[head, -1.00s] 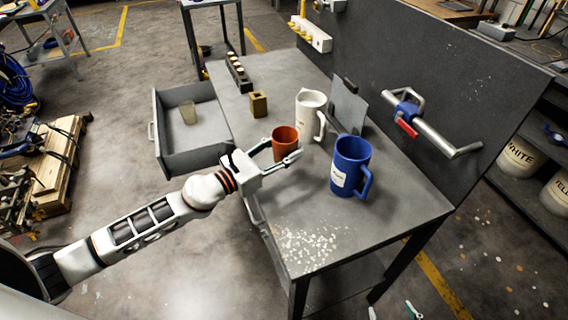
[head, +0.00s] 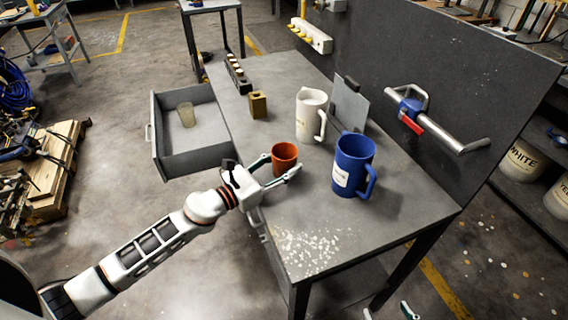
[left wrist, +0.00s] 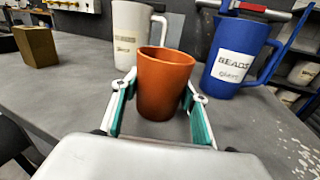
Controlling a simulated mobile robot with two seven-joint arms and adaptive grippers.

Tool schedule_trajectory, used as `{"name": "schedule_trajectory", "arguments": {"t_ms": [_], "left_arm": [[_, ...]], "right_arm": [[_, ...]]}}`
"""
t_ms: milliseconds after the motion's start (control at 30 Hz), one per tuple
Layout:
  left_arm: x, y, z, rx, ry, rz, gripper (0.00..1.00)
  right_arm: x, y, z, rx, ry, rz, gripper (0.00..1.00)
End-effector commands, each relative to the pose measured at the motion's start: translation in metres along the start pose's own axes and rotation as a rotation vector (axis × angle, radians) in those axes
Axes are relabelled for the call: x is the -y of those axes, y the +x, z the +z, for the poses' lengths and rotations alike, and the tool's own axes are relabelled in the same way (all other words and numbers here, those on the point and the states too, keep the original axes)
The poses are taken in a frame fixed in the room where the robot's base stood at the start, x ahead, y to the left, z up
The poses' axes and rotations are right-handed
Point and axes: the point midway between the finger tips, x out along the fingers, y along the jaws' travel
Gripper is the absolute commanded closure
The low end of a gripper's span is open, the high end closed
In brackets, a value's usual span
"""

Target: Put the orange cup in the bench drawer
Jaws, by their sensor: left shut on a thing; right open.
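The orange cup (head: 284,158) stands upright on the grey bench near its left edge; it also shows in the left wrist view (left wrist: 163,84). My left gripper (head: 280,168) has one finger on each side of the cup and is shut on it. In the left wrist view its green-padded fingers (left wrist: 158,102) flank the cup.
A blue mug (head: 352,167) stands right of the cup, and a white pitcher (head: 311,114) behind it. A brass block (head: 258,104) and a black rack (head: 238,74) stand along the left bench edge. The bench front has free room.

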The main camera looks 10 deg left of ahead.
Motion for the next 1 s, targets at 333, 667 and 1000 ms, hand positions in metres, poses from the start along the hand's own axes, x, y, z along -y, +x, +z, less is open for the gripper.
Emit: {"name": "schedule_trajectory", "arguments": {"t_ms": [333,667,1000], "left_arm": [[0.0,0.0,-0.004,0.0,0.0,0.0,0.4],[0.0,-0.003,-0.003,-0.001,0.001,0.0,0.4],[0.001,-0.058,0.002,-0.003,0.001,0.0,0.4]], "right_arm": [[0.001,0.003,0.01,0.012,-0.001,0.0,0.39],[-0.001,0.001,0.005,0.007,-0.001,0.001,0.39],[0.0,0.006,0.011,0.003,0.0,0.002,0.39]]}}
